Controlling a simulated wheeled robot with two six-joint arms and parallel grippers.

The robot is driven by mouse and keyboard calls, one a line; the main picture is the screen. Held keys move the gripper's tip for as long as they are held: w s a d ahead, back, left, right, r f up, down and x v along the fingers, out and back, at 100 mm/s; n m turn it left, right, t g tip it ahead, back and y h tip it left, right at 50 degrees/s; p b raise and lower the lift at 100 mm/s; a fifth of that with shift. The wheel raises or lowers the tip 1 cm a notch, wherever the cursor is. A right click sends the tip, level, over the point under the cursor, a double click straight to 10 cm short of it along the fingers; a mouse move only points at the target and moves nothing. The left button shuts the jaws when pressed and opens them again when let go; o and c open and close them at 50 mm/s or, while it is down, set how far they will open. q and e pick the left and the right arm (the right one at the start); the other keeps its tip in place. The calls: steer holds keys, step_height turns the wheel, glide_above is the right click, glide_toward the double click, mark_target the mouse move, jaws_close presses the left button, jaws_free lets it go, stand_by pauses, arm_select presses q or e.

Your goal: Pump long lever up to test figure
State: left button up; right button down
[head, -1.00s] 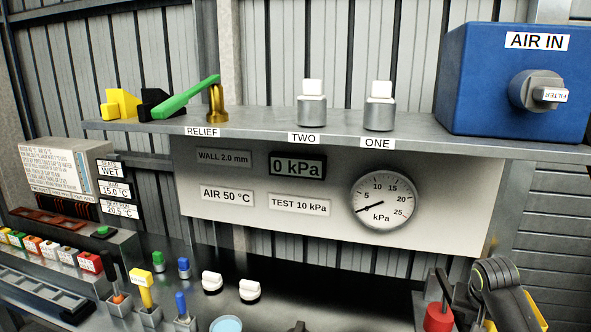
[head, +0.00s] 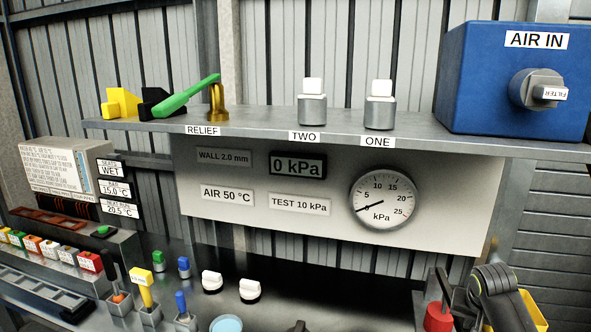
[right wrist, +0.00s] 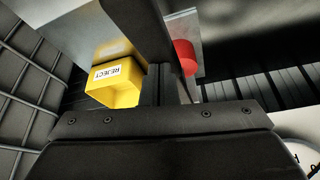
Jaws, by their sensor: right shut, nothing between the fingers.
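A red cylindrical grip (head: 438,317) stands at the lower right of the head view, at the bottom edge. It also shows in the right wrist view (right wrist: 184,56). I cannot tell whether it belongs to the long lever. My right gripper (head: 470,301) is close to its right in the head view. In the right wrist view its dark fingers (right wrist: 150,40) are shut and empty, beside the red grip. I cannot tell if they touch it. The display (head: 298,167) reads 0 kPa, and the dial gauge (head: 383,200) points near zero. A sign (head: 299,204) reads TEST 10 kPa. My left gripper is out of view.
A yellow REJECT bin (right wrist: 115,84) is beside my right gripper. The shelf (head: 240,124) carries a green RELIEF lever (head: 187,98), white-topped valves TWO (head: 312,103) and ONE (head: 379,105), and a blue AIR IN box (head: 485,75). Coloured knobs crowd the bench's left.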

step_height(320, 180, down, 8)
steer(key=b, duration=0.2)
stand_by(0.8)
steer(key=shift+r, duration=0.1)
step_height(320, 180, up, 3)
steer(key=p, duration=0.3)
steer(key=shift+w+r+p, duration=0.1)
steer(key=shift+r+p, duration=0.25)
steer(key=shift+r, duration=2.85)
steer(key=c, duration=2.1)
jaws_free()
